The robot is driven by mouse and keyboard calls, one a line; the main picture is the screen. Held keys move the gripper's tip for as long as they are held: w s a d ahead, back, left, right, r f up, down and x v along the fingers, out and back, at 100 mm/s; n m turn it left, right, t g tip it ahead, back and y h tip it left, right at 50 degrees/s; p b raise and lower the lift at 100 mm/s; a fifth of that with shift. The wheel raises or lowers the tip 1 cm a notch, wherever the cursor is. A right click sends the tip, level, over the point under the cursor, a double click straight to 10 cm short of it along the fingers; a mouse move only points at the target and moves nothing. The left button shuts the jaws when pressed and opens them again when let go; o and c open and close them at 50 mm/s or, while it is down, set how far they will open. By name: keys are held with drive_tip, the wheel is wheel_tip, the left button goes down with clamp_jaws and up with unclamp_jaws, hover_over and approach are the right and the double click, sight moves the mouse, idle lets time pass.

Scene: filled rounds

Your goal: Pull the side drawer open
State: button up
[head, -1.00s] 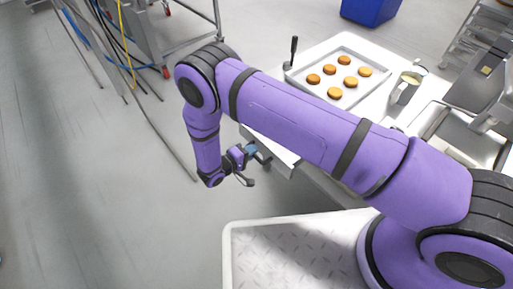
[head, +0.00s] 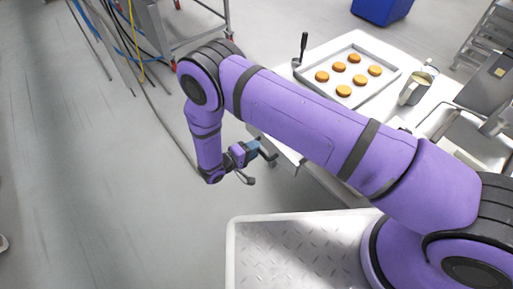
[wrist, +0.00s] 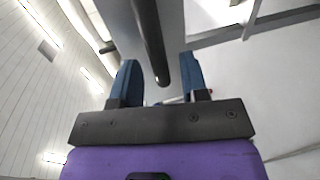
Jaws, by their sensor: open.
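The side drawer's grey front (wrist: 175,25) shows at the top of the wrist view. A dark bar handle (wrist: 151,40) runs down from the top edge there, its free end between my fingers. My gripper (wrist: 159,62) is open, with one blue finger on each side of the handle and a visible gap on both sides. I cannot tell how deep the handle sits between the fingers. In the head view my gripper (head: 261,165) is at the near left side of the white worktable (head: 310,52). The arm hides most of the drawer there.
On the worktable are a tray (head: 386,83) with several brown rounds, a metal jug (head: 413,90) and an upright dark-handled tool (head: 302,46). A metal rack with cables (head: 190,18) stands at the back left.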

drive_tip(key=v, duration=0.9)
